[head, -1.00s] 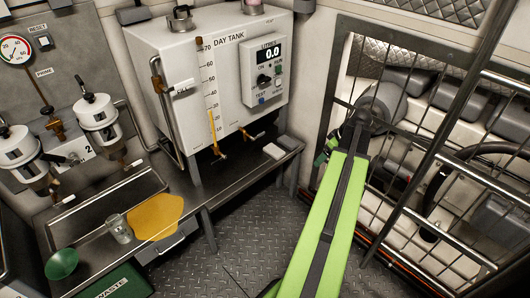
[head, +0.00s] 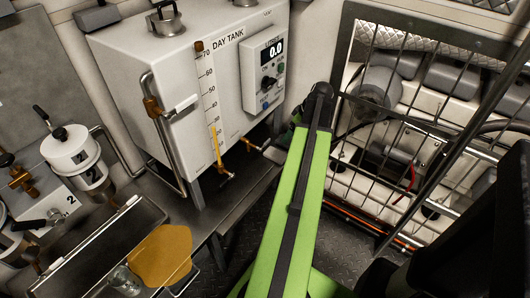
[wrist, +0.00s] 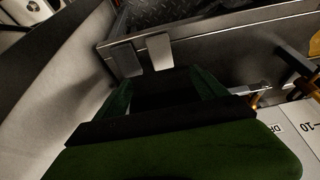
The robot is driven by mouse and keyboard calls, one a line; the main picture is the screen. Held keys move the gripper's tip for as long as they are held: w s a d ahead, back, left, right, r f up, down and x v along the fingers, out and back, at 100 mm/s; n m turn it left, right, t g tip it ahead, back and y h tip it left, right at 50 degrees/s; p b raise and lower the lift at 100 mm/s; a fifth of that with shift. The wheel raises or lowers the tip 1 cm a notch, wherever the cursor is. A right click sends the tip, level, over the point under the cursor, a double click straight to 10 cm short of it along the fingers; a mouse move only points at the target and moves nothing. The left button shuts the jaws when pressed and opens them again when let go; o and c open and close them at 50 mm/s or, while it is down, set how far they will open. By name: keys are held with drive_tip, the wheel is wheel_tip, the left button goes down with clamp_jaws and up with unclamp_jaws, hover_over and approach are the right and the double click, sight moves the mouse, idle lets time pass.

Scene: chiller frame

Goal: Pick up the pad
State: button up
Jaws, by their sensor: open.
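Two small flat pads lie side by side on the metal shelf under the day tank. In the wrist view one is pale grey (wrist: 158,52) and the other darker grey (wrist: 125,58). In the head view a pad (head: 274,155) shows beside my arm, and the other is hidden. My gripper (wrist: 162,85) is open and empty, its green fingers apart. The pads are just past the fingertips in the wrist view, the pale one nearer the middle of the gap. No contact shows. In the head view my arm mostly hides the gripper.
The day tank (head: 190,85) stands above the shelf (head: 235,205), with a tap (head: 222,172) low on its front. A barred guard (head: 420,130) is at the right. A yellow cloth (head: 160,256) and a clear cup (head: 125,280) are at lower left.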

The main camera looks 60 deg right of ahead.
drive_tip(key=b, duration=1.2)
hover_over(275, 153)
drive_tip(key=s, duration=0.3)
wheel_tip(275, 153, down, 12)
drive_tip(key=shift+s+r, duration=0.1)
drive_tip(key=shift+r, duration=0.15)
drive_tip(key=shift+a+p, duration=0.1)
drive_tip(key=shift+p, duration=0.2)
drive_tip(key=b+x, duration=0.5)
drive_tip(key=shift+f, duration=0.2)
drive_tip(key=shift+r, duration=0.2)
drive_tip(key=shift+c, duration=0.4)
drive_tip(key=c, duration=1.3)
drive_tip(key=shift+r+p, duration=0.45)
drive_tip(key=shift+p, duration=0.15)
drive_tip(key=shift+c, duration=0.2)
wheel_tip(275, 153, up, 4)
drive_tip(key=p, duration=0.3)
drive_tip(key=shift+f+p, duration=0.15)
drive_tip(key=shift+p, duration=0.2)
drive_tip(key=s+r+p, duration=0.6)
drive_tip(key=s, duration=0.5)
drive_tip(key=shift+s+r+p, duration=0.3)
drive_tip(key=shift+r+p, duration=0.05)
